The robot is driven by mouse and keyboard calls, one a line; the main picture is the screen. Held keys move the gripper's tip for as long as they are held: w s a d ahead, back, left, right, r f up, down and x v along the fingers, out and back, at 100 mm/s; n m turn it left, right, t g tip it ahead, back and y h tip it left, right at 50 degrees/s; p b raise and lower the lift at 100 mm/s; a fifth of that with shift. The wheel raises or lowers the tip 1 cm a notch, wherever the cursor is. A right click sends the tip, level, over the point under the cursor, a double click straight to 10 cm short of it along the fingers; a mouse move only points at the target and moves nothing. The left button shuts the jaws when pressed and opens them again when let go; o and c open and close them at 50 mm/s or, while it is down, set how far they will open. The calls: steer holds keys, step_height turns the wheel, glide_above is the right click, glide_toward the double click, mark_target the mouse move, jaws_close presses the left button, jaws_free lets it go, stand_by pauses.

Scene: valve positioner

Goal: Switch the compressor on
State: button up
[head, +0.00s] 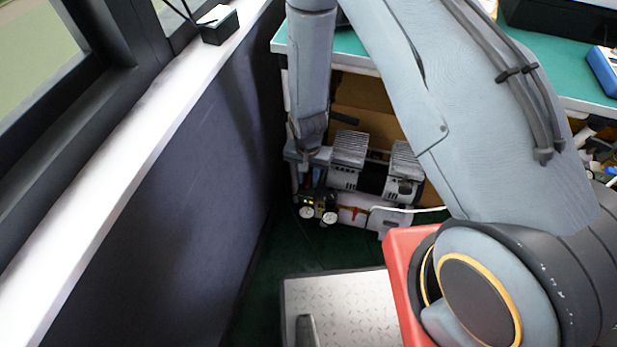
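The compressor (372,177) stands on the floor under the green-topped bench. It has two ribbed grey motor heads, a dark middle and a pale lower part. Two round white gauges (306,212) and a small dark block with a green light are at its front left. A red part shows low at its front. My gripper (307,184) points down at the compressor's left end, above the gauges. Its fingers are small and dark here, so their opening and any contact cannot be told. I cannot make out a power switch.
The bench (283,39) overhangs the compressor, with a brown box behind it. A dark wall (175,205) and white window sill (140,135) run along the left. A pale hose (415,209) runs right. Dark green floor lies in front.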

steer(key=shift+r, duration=3.9)
steer(key=shift+r+p, duration=0.15)
steer(key=shift+p, duration=0.15)
step_height(320, 180, up, 8)
steer(key=p, duration=0.2)
glide_above(309, 180)
steer(key=d, duration=0.2)
steer(key=s+d+r+n+p, duration=0.1)
steer(key=s+d+r, duration=0.1)
steer(key=r, duration=0.4)
steer(key=s+d+r+n+p, duration=0.1)
steer(key=s+d+r+p, duration=0.15)
steer(key=r, duration=0.35)
steer(key=s+d+r+p, duration=0.1)
steer(key=s+d+r, duration=0.1)
steer(key=r, duration=0.4)
steer(key=s+d+r+n+p, duration=0.1)
steer(key=s+d+r+p, duration=0.1)
steer(key=s+r, duration=0.3)
steer(key=s+d+r+n+p, duration=0.1)
steer(key=s+d+r, duration=0.2)
steer(key=r, duration=0.4)
steer(key=shift+s+d, duration=0.4)
steer(key=shift+s, duration=0.35)
